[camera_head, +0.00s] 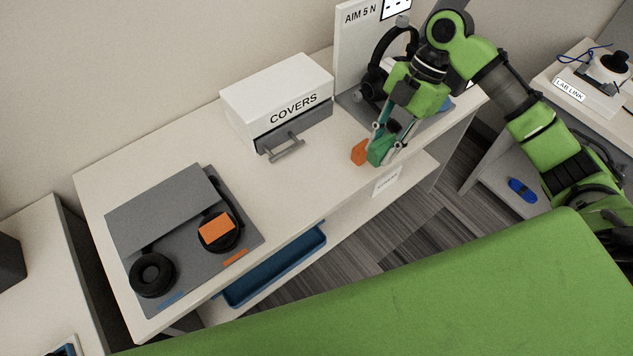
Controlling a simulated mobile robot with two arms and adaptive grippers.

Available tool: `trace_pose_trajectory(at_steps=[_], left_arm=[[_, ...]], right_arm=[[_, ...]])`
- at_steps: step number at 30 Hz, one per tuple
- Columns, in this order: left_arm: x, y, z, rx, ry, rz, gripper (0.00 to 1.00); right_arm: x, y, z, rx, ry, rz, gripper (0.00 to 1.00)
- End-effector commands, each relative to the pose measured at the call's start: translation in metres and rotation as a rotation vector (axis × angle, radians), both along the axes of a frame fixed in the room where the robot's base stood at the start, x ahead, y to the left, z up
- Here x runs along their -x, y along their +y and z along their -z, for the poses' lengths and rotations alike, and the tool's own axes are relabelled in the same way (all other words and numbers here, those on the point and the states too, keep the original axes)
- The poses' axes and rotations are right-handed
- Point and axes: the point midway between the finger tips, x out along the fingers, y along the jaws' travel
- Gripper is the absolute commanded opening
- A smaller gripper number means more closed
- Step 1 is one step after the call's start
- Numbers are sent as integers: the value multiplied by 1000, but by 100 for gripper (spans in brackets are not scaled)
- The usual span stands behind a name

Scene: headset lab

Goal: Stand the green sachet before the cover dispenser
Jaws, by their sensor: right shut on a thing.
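The cover dispenser (262,97), a white box marked COVERS with a grey drawer front and handle, stands at the back of the white table. My right gripper (386,146) is over the table's front edge, to the right of the dispenser and apart from it. It is shut on the green sachet (381,153), which is partly hidden by the fingers. My left gripper is out of view.
An orange block-like item (359,152) is close beside the green sachet. A headphone stand marked AIM 5 N (353,45) is behind my right gripper. The tabletop (265,187) before the dispenser is clear.

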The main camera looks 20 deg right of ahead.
Motion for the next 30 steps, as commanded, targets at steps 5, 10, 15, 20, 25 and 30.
trace_pose_trajectory(at_steps=[5,10,15,20,25,30], left_arm=[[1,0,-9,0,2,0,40],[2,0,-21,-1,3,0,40],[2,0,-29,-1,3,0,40],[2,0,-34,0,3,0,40],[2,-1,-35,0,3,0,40],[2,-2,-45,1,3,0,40]], right_arm=[[-10,25,6,-4,1,-22,3],[-28,63,24,-4,1,-21,3],[-42,95,52,-1,5,-16,3],[-51,112,77,1,1,-15,3],[-56,119,89,1,0,-15,3],[-57,126,108,3,5,-13,3]])
